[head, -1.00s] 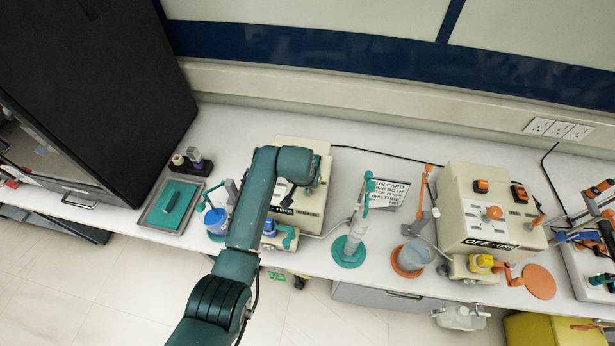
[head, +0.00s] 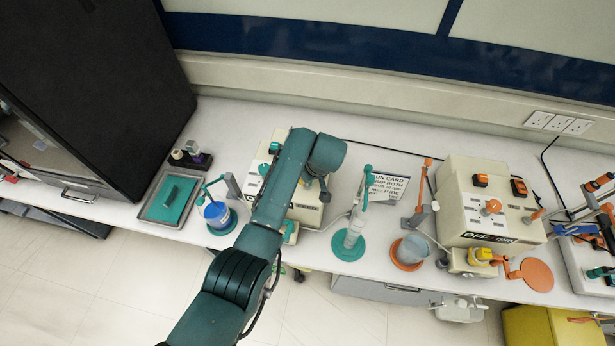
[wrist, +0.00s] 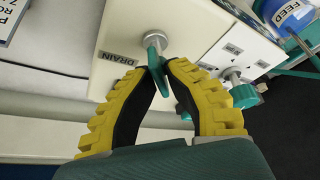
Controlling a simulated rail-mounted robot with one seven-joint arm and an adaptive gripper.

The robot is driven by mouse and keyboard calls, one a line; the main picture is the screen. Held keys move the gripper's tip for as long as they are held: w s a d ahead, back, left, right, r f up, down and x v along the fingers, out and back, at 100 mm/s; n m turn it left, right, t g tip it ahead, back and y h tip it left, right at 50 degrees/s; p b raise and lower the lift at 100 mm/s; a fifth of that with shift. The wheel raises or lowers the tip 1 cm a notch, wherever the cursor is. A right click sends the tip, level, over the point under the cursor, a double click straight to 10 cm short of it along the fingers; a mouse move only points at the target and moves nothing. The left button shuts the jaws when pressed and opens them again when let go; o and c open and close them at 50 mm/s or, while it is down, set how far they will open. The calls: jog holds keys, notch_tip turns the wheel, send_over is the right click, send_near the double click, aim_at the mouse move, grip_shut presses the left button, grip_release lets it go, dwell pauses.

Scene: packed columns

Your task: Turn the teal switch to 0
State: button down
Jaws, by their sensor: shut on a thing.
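A cream box (head: 307,214) stands behind my arm in the head view. Two small teal controls (head: 269,157) show at its far left part. In the wrist view, a teal handle (wrist: 158,62) sits on a round metal stem in a cream panel (wrist: 120,25), beside a "DRAIN" label (wrist: 117,59). The yellow-ribbed fingers of my gripper (wrist: 163,66) close around this handle near their tips. A second teal knob (wrist: 243,95) is to its right, clear of the fingers. No 0 mark is readable, and I cannot tell whether the held handle is the task's switch.
A blue cup (head: 216,213) with a teal arm stands left of the box. A teal-based cylinder (head: 351,240) and a sign card (head: 388,187) stand right. A similar box with orange parts (head: 485,205) is further right. A tray (head: 169,197) lies left.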

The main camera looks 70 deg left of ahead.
jog(key=shift+s+d+f+n, duration=0.1)
jog(key=shift+f+n, duration=0.25)
jog(key=shift+n, duration=0.05)
jog(key=c, duration=1)
grip_release()
jog(key=shift+r, duration=0.15)
jog(key=shift+c, duration=0.2)
jog(key=shift+r, duration=0.1)
jog(key=v, duration=1.2)
